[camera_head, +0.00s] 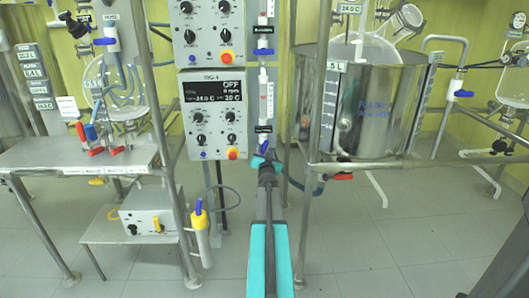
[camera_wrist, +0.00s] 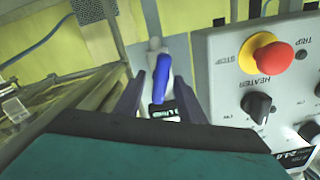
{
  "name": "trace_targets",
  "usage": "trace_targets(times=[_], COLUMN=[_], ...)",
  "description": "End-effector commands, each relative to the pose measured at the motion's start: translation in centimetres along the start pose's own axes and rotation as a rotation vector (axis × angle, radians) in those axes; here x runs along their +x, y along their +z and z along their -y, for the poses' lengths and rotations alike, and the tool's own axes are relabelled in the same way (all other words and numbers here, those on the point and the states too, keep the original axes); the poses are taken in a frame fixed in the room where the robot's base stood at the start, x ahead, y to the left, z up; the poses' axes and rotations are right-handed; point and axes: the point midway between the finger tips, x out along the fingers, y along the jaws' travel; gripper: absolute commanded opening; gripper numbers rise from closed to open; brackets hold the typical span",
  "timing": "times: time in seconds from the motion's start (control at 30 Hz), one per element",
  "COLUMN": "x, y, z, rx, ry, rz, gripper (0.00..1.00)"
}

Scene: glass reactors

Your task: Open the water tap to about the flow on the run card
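The blue lever of a tap (camera_head: 264,146) sits below a vertical flow tube (camera_head: 266,100) on the grey post in the middle of the head view. In the wrist view the blue lever (camera_wrist: 163,78) stands nearly upright, leaning slightly, with a small dark label below it. My gripper (camera_head: 265,163) is just below the lever in the head view. In the wrist view its two dark fingers are apart, one on each side of the lever. I see no clear contact. A run card with a readable flow is not visible, and the tube's reading is too small to read.
A grey control box (camera_head: 215,115) with knobs and a red-yellow stop button (camera_head: 233,153) is close left of the post; the button also shows in the wrist view (camera_wrist: 268,54). A steel vessel (camera_head: 375,105) in a pipe frame stands to the right. Floor in front is mostly clear.

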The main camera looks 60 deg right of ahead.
Motion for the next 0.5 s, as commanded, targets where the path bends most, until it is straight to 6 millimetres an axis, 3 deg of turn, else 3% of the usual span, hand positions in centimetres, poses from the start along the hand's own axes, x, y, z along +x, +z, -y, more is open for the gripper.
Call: trace_targets(times=[0.2, 0.4, 0.5], x=[-0.01, -0.01, -0.02], y=[-0.02, -0.02, -0.03], z=[0.01, 0.0, -0.02], rx=[0.0, 0.0, 0.0], ry=[0.0, 0.0, 0.0], rz=[0.0, 0.0, 0.0], gripper=[0.36, 0.04, 0.0])
